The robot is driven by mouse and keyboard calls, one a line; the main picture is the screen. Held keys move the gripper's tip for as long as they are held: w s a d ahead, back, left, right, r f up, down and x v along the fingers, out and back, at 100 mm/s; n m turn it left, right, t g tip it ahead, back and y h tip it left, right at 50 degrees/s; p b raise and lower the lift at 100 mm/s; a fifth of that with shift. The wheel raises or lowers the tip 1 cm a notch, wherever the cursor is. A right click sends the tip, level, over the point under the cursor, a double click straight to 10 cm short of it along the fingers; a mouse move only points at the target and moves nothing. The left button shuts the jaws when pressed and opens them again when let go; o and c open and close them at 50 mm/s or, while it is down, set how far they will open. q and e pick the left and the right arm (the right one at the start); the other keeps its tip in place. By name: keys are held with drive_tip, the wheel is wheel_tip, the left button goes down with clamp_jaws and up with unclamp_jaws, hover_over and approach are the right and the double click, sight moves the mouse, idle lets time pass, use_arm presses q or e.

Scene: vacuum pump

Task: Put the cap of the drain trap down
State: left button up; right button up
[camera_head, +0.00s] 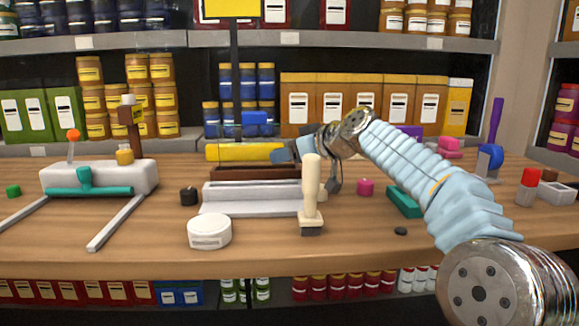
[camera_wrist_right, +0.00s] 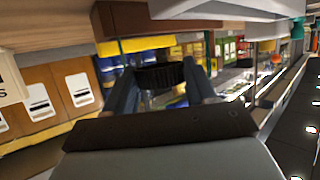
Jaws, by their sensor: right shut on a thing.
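My right gripper (camera_head: 284,152) reaches in from the right, above the middle of the table, behind a cream-handled tool. In the right wrist view the gripper (camera_wrist_right: 163,92) is shut on a small dark ribbed piece, which looks like the cap (camera_wrist_right: 160,77), held between its two fingers. In the head view I cannot make out the cap clearly. I cannot tell for sure which thing on the table is the drain trap. My left gripper is not in view.
A cream-handled tool (camera_head: 312,190) stands upright near a grey stepped block (camera_head: 250,208). A white round tub (camera_head: 209,232) and black cylinder (camera_head: 189,196) stand to the left. A white device (camera_head: 100,178) sits far left. The wooden table's front (camera_head: 150,258) has free room.

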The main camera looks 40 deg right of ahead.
wheel_tip(320, 180, down, 3)
drive_tip(key=shift+r, duration=0.15)
drive_tip(key=shift+s, duration=0.1)
